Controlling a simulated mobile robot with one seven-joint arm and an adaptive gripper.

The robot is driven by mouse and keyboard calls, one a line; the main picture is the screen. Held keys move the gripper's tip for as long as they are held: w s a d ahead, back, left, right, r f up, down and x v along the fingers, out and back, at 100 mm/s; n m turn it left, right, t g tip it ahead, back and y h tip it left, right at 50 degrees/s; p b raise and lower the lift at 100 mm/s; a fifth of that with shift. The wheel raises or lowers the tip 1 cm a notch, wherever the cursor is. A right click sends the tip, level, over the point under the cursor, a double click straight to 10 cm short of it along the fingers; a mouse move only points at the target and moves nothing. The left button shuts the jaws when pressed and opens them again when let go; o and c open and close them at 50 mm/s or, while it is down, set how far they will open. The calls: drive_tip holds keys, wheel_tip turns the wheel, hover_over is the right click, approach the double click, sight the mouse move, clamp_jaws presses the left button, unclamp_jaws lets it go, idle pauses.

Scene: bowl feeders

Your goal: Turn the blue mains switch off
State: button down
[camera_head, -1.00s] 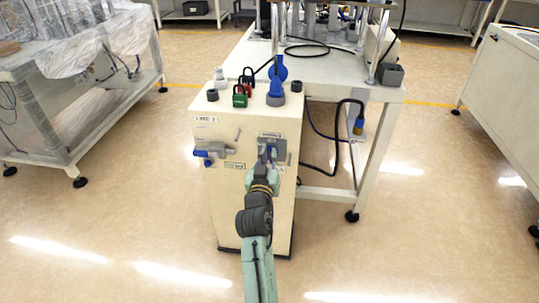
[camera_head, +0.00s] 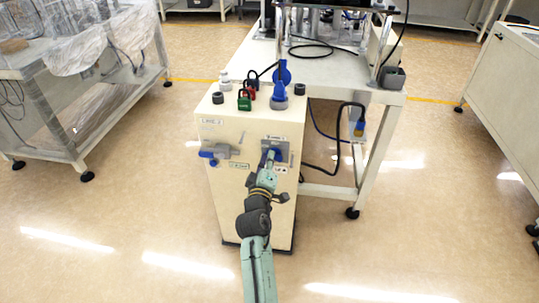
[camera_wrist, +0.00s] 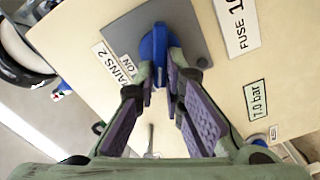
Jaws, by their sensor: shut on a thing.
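The blue mains switch (camera_wrist: 153,44) is a blue knob on a grey plate (camera_wrist: 190,22), with "MAINS 2" and "ON" labels beside it in the wrist view. In the head view the grey plate (camera_head: 286,147) is at the upper right of the cream cabinet's front, and my arm partly covers the switch. My gripper (camera_wrist: 161,72) is at the switch, with one finger on each side of the knob, shut on it. It also shows at the switch in the head view (camera_head: 270,160). The fingertips hide part of the knob's lower end.
A blue-handled valve (camera_head: 210,152) sits left on the cabinet front. Padlocks, including a green one (camera_head: 244,101), and a blue plug-like part (camera_head: 279,92) stand on the cabinet top. A white table (camera_head: 340,75) with a hanging cable stands behind right.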

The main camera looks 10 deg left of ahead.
drive_tip(key=n+p, duration=0.1)
drive_tip(key=n, duration=0.2)
drive_tip(key=n+p, duration=0.1)
drive_tip(key=n, duration=0.1)
drive_tip(key=shift+a+f+p, duration=0.1)
drive_tip(key=shift+f+p, duration=0.25)
drive_tip(key=shift+n, duration=0.3)
drive_tip(key=c, duration=1.7)
unclamp_jaws()
drive_tip(key=shift+s, duration=0.1)
drive_tip(key=s, duration=0.7)
drive_tip(key=shift+s, duration=0.2)
